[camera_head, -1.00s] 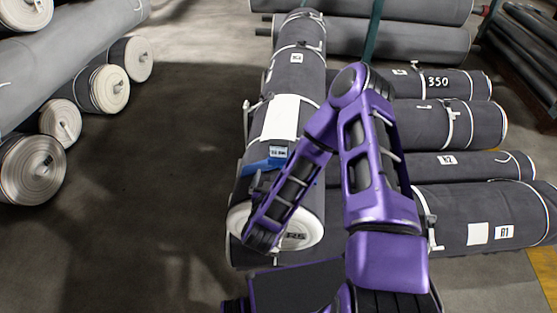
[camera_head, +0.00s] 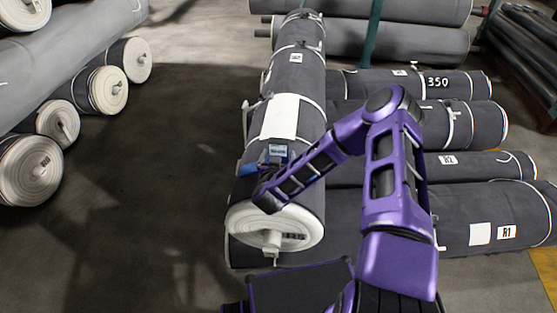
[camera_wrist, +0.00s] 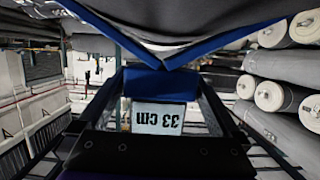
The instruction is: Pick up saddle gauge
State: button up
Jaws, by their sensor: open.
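The saddle gauge is a blue piece with a pale label panel (camera_head: 277,152). It sits on the near part of the long upright-running grey roll (camera_head: 300,70) in the head view. In the wrist view its blue block and panel reading "33 cm" (camera_wrist: 160,117), upside down, are in the middle, below a wide blue V-shaped edge. My gripper (camera_head: 263,186) is open at the near side of the gauge. In the wrist view dark bars, seemingly my fingers, flank the block; I cannot tell whether they touch it. My forearm hides part of the roll.
A white sheet (camera_head: 281,117) lies on the roll just behind the gauge. Several grey rolls (camera_head: 460,165) lie crosswise at right, more (camera_head: 105,88) are stacked at left. The floor (camera_head: 150,200) between is clear. Rolls also show at right in the wrist view (camera_wrist: 280,97).

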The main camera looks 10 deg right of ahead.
jog(key=shift+c, duration=0.2)
jog(key=c, duration=1.4)
grip_shut()
jog(key=shift+r, duration=0.15)
